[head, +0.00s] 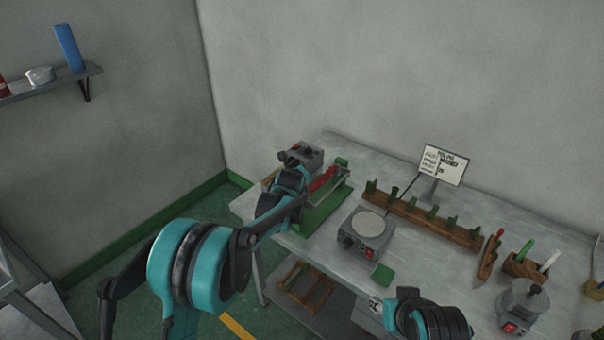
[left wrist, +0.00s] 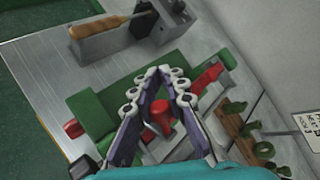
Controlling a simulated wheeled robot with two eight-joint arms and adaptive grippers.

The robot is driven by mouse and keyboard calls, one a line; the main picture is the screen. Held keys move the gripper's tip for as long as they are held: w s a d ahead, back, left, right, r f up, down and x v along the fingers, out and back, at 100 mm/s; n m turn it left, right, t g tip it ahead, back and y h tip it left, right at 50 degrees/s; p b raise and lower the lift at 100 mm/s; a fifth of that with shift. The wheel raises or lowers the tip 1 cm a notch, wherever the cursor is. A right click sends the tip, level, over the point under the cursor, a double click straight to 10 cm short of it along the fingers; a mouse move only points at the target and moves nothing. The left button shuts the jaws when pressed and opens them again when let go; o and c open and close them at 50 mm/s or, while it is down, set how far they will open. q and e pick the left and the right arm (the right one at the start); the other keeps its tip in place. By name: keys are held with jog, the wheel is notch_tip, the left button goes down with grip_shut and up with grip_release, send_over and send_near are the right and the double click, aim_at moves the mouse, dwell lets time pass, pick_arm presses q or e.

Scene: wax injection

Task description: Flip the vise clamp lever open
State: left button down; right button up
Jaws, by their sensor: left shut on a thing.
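In the left wrist view my left gripper (left wrist: 158,88) has its two fingers around a red knob (left wrist: 160,112), which looks like the end of the vise clamp lever. The fingertips meet just beyond it. The knob sits over the green vise body (left wrist: 92,112), and a red part (left wrist: 207,77) lies beyond the fingers to the right. In the head view the green base (head: 322,218) and red part (head: 323,178) show at the table's left end. My left wrist covers the lever and fingertips there. My right arm enters at the bottom, its gripper not visible.
A grey machine (head: 302,157) stands behind the vise; a wooden-handled tool (left wrist: 110,25) shows on it. A round-plate device (head: 367,226) stands to the right. A wooden rack (head: 420,216) with green pieces, a sign (head: 442,164) and a grey pot (head: 522,302) are farther right.

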pick_arm(q)
jog(key=shift+w+a+f+n+g+h+p, duration=0.25)
jog(key=shift+a+f+n+g+h, duration=0.2)
jog(key=shift+n+g+h, duration=0.55)
jog(key=shift+w+a+f+n+g+h+p, duration=0.2)
jog(key=shift+w+a+f+n+g+h, duration=0.35)
jog(key=shift+h, duration=0.7)
jog(key=shift+w+a+f+n+g+h+p, duration=0.1)
jog(key=shift+a+f+n+g+h+p, duration=0.2)
jog(key=shift+n+g+h, duration=0.7)
jog(key=shift+d+g+h, duration=0.1)
jog(key=shift+g+h, duration=0.15)
jog(key=shift+h, duration=0.1)
jog(key=c, duration=1.6)
grip_release()
jog(key=shift+f, duration=0.1)
jog(key=shift+o, duration=0.2)
jog(key=v, duration=1.2)
